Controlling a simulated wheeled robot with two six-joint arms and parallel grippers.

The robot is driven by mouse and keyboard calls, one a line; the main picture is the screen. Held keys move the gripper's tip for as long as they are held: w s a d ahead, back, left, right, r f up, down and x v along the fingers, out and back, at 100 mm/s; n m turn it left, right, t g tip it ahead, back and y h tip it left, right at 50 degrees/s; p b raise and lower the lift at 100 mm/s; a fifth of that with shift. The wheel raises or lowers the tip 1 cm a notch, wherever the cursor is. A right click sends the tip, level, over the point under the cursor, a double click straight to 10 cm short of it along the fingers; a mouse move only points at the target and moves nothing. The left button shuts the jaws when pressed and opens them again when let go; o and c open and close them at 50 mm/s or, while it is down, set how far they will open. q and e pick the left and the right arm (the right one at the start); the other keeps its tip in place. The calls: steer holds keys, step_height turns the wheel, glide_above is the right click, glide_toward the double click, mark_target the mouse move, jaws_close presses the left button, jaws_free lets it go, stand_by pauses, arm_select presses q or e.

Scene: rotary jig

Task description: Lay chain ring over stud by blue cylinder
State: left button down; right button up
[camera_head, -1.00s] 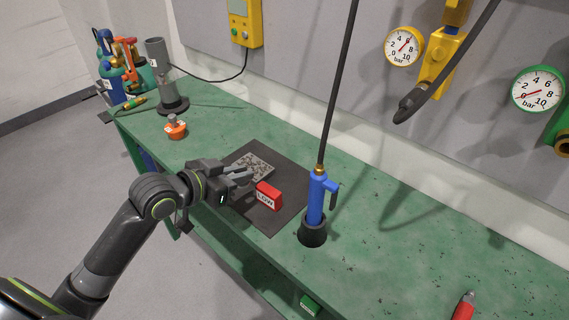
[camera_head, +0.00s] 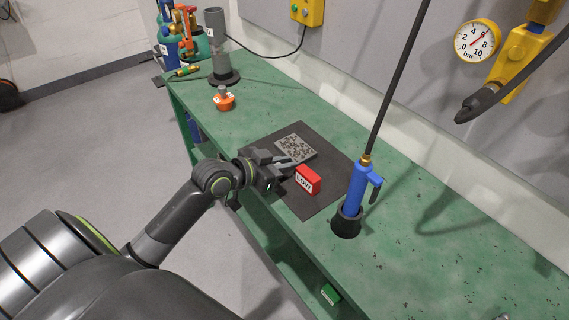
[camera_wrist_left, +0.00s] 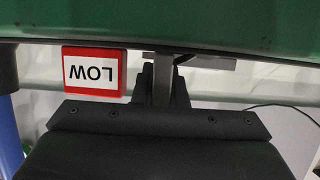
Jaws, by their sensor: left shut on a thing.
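My left gripper (camera_head: 286,168) is over the dark mat, shut on a thin grey piece that shows between the fingers in the left wrist view (camera_wrist_left: 163,82). I cannot tell whether this piece is the chain ring; no chain stands out clearly. A red block marked LOW (camera_head: 307,180) is just beyond the fingertips; in the wrist view it appears upside down, left of the fingers (camera_wrist_left: 94,72). A blue cylinder (camera_head: 168,52) stands among gas cylinders at the far left end of the bench. I cannot make out a stud beside it. My right gripper is not in view.
A speckled grey plate (camera_head: 296,148) lies on the dark mat (camera_head: 302,208). A blue torch (camera_head: 357,188) with a hose stands right of it in a black holder. An orange fitting (camera_head: 223,99) and a grey post (camera_head: 219,50) stand toward the back left.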

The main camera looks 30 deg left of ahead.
arm_select(q)
steer(key=shift+f, duration=0.1)
steer(key=c, duration=1.5)
jaws_free()
steer(key=shift+o, duration=0.2)
